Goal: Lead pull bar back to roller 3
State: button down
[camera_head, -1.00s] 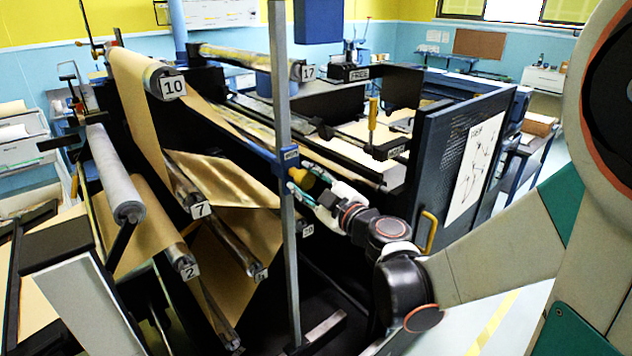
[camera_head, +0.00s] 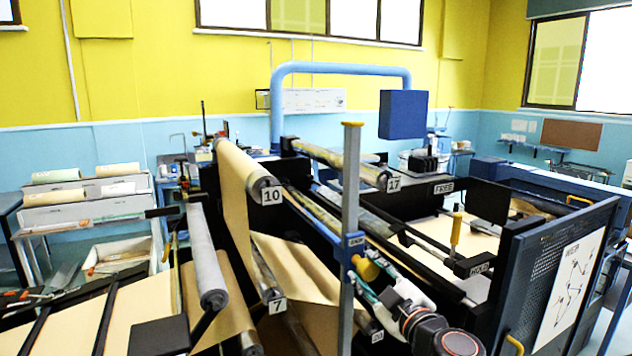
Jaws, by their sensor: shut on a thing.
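My gripper (camera_head: 374,280) is at the vertical grey post (camera_head: 349,190), right of its blue slider (camera_head: 355,246). Its fingers are shut on a yellow handle (camera_head: 366,268) beside that slider. I take this handle to belong to the pull bar; the bar itself cannot be made out. The fingertips are small and partly covered by the handle. Brown kraft web (camera_head: 290,262) runs down from roller 10 (camera_head: 262,181) past roller 7 (camera_head: 266,285). No label reading 3 is legible; the lower rollers are cut off by the bottom edge.
Roller 17 (camera_head: 345,166) lies behind the post. A grey roller (camera_head: 203,255) stands at the left. A dark panel door (camera_head: 530,285) with a diagram stands close on the right of my arm. A yellow upright handle (camera_head: 456,233) rises behind it.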

jog(key=s+a+r+p, duration=0.2)
jog(key=a+r+p, duration=0.3)
jog(key=r+p, duration=0.3)
jog(key=s+a+r+p, duration=0.2)
jog(key=a+r+p, duration=0.4)
jog(key=r, duration=0.5)
jog(key=shift+r+p, duration=0.25)
jog(key=shift+p, duration=0.9)
jog(key=shift+a, duration=0.2)
jog(key=a, duration=0.1)
jog(key=s+a+r, duration=0.1)
jog(key=a, duration=0.1)
jog(key=a+p, duration=0.1)
jog(key=shift+s+a+r, duration=0.25)
jog(key=shift+s+a, duration=0.05)
jog(key=shift+s, duration=0.1)
jog(key=shift+f, duration=0.1)
jog(key=shift+s+a+f+b, duration=0.25)
jog(key=shift+a+f+b, duration=0.25)
jog(key=shift+a, duration=0.2)
jog(key=shift+s+a+f+b, duration=0.35)
jog(key=shift+a+b, duration=0.1)
jog(key=shift+a, duration=0.25)
jog(key=shift+s+a+f+b, duration=0.2)
jog(key=shift+a+f+b, duration=0.3)
jog(key=shift+a, duration=0.2)
